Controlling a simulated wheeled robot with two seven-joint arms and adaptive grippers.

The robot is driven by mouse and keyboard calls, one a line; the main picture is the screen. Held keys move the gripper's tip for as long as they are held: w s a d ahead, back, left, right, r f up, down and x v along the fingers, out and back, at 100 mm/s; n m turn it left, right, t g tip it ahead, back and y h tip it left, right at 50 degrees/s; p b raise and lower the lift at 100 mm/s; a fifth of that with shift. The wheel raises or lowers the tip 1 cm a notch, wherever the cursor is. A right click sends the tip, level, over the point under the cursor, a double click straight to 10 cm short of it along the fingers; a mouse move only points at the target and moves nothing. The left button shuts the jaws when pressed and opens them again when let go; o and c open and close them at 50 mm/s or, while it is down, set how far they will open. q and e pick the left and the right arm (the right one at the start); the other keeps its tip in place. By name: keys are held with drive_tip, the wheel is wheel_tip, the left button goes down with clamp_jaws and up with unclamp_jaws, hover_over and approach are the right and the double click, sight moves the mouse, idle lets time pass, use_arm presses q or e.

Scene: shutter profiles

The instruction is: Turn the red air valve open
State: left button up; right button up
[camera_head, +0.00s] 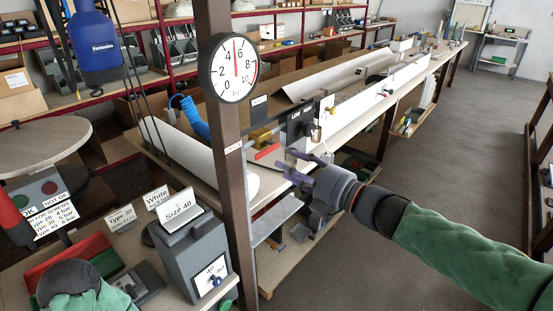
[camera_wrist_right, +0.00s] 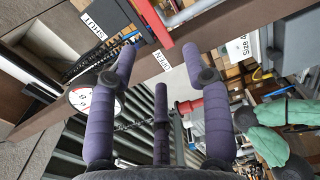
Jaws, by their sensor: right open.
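The red air valve lever (camera_head: 267,151) is a short red bar beside the brown post, at the front edge of the long bench. In the right wrist view a red bar (camera_wrist_right: 152,22) at the top lies between the SHUT label (camera_wrist_right: 93,25) and the OPEN label (camera_wrist_right: 163,60). My right gripper (camera_head: 287,164) has its purple fingers spread just right of the lever, apparently empty. In the wrist view its open fingers (camera_wrist_right: 158,58) are near the bar; I cannot tell whether they touch it. My left sleeve shows at bottom left, its gripper out of view.
The brown post (camera_head: 225,150) carries a round pressure gauge (camera_head: 234,68), its red needle roughly upright. A grey Size 40 box (camera_head: 187,262) stands left of the post. A blue tool (camera_head: 97,48) hangs at upper left. The floor (camera_head: 440,150) on the right is open.

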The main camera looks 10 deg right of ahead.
drive_tip(key=shift+v, duration=1.3)
